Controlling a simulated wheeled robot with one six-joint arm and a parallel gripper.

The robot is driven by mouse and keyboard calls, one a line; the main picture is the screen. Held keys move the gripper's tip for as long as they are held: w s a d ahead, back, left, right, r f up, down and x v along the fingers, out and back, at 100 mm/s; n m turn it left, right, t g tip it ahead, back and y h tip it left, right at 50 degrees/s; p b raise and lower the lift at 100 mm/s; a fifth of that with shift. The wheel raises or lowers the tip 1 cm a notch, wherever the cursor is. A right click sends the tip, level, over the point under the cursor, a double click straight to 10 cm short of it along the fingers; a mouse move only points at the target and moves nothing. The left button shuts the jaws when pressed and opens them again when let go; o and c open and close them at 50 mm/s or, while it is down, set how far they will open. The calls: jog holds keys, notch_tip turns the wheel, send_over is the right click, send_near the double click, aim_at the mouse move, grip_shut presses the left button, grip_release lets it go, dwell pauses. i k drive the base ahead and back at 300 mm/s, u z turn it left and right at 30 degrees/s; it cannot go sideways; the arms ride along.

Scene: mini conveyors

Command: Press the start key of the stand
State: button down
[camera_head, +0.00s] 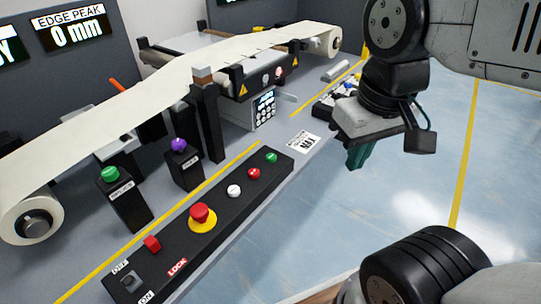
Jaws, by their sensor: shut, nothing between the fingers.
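A long black control box (226,211) lies on the stand's grey table. Near its far right end is a green button (272,158), then a red button (254,174) and a white button (234,190). Another green button (110,174) tops a black post at the left. The small key labels are too small to read, so I cannot tell which green one is the start key. My gripper (356,158), with teal fingers, hangs at the upper right, apart from the box and to the right of its far end. It is shut and empty.
A white web (130,97) runs overhead between rollers. The blue floor (320,235) at right is clear.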

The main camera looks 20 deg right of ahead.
aim_at(270, 158)
jog(key=z, duration=1.3)
jog(key=k, duration=0.4)
jog(key=u, duration=1.1)
